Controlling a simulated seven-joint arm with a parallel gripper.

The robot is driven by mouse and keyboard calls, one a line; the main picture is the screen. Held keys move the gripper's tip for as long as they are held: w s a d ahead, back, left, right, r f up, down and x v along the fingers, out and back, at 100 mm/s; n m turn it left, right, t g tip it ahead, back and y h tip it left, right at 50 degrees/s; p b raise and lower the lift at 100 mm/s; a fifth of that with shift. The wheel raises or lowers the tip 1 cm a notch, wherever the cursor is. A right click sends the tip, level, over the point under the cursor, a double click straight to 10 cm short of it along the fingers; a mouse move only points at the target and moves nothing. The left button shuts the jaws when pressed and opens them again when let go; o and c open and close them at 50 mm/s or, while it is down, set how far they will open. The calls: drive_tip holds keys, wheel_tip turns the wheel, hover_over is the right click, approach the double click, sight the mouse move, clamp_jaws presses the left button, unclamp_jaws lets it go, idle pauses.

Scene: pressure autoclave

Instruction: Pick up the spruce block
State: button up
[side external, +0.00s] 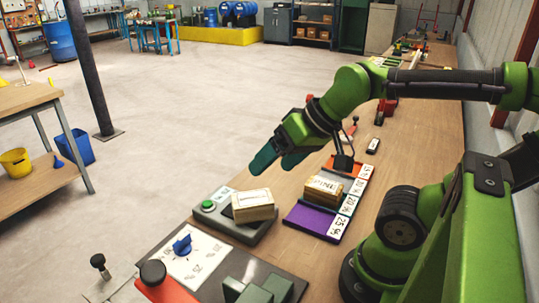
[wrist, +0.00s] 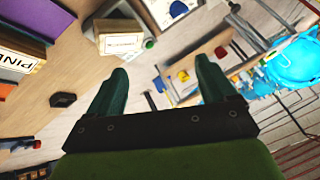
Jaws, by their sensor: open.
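A pale wooden block (side external: 253,205) with a white label sits on a grey device with a green button. It also shows in the wrist view (wrist: 118,42), but its label is too small to read, so I cannot tell whether it is the spruce block. A second block, marked PINE (side external: 322,187), sits on a coloured tray (side external: 305,223); it also shows in the wrist view (wrist: 18,62). No label reading spruce is legible. My gripper (side external: 277,160) is open and empty, with green fingers, above and apart from both blocks. Its spread fingers fill the middle of the wrist view (wrist: 162,66).
The tray has purple, blue and red sections with numbered white cards (side external: 336,227). A white panel with a blue knob (side external: 182,244) lies in front of the grey device (side external: 220,222).

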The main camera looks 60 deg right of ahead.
drive_tip(key=shift+o, duration=0.6)
drive_tip(key=n+g+h, duration=0.2)
drive_tip(key=n+g, duration=0.5)
drive_tip(key=n, duration=0.6)
hover_over(252, 198)
wheel_tip(252, 198, down, 3)
drive_tip(key=f, duration=1)
drive_tip(key=shift+w+a+f, duration=0.15)
drive_tip(key=shift+a+f, duration=0.15)
drive_tip(key=shift+f, duration=0.05)
drive_tip(key=shift+d+f, duration=0.15)
drive_tip(key=shift+f, duration=1.25)
drive_tip(key=shift+d+f, duration=0.15)
drive_tip(key=shift+f, duration=1.2)
